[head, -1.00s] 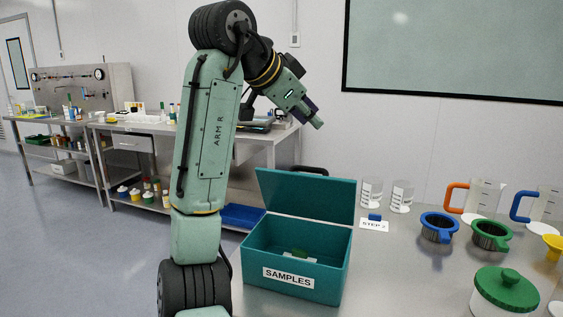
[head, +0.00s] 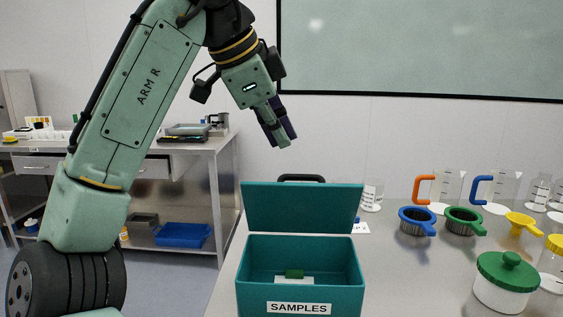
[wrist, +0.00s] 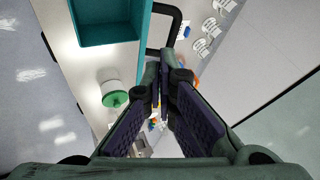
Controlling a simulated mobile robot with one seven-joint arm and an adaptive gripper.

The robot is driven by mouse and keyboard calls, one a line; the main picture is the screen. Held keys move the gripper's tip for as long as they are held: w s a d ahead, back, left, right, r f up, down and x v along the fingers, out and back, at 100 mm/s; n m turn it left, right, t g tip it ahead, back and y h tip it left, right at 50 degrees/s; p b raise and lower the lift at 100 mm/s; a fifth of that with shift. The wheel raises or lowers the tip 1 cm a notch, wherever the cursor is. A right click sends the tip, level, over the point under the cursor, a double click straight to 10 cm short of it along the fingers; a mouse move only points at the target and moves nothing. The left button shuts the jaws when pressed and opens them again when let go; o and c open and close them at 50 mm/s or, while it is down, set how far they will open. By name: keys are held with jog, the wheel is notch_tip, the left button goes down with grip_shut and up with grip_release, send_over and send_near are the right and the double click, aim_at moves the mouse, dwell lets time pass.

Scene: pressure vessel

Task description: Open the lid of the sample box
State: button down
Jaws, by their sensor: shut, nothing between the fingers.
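The teal sample box (head: 300,275) stands on the steel table, with a "SAMPLES" label on its front. Its lid (head: 302,208) stands up, tilted back at the rear edge, so the box is open. A black handle (head: 301,178) shows behind the lid's top edge. My gripper (head: 283,142) is shut and empty, above and behind the lid, apart from it. In the wrist view my dark-padded fingers (wrist: 166,75) meet near the black handle (wrist: 164,30), and part of the teal box (wrist: 105,22) shows at the top.
On the table at right are a white jar with a green lid (head: 505,282), a blue-rimmed cup (head: 417,221), a green-rimmed cup (head: 464,221), a yellow funnel (head: 522,226) and jugs. Glass beakers stand behind.

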jog(key=p, duration=0.1)
send_over(301, 200)
jog(key=f, duration=0.8)
jog(key=shift+w, duration=0.3)
jog(key=shift+w+d+r, duration=0.1)
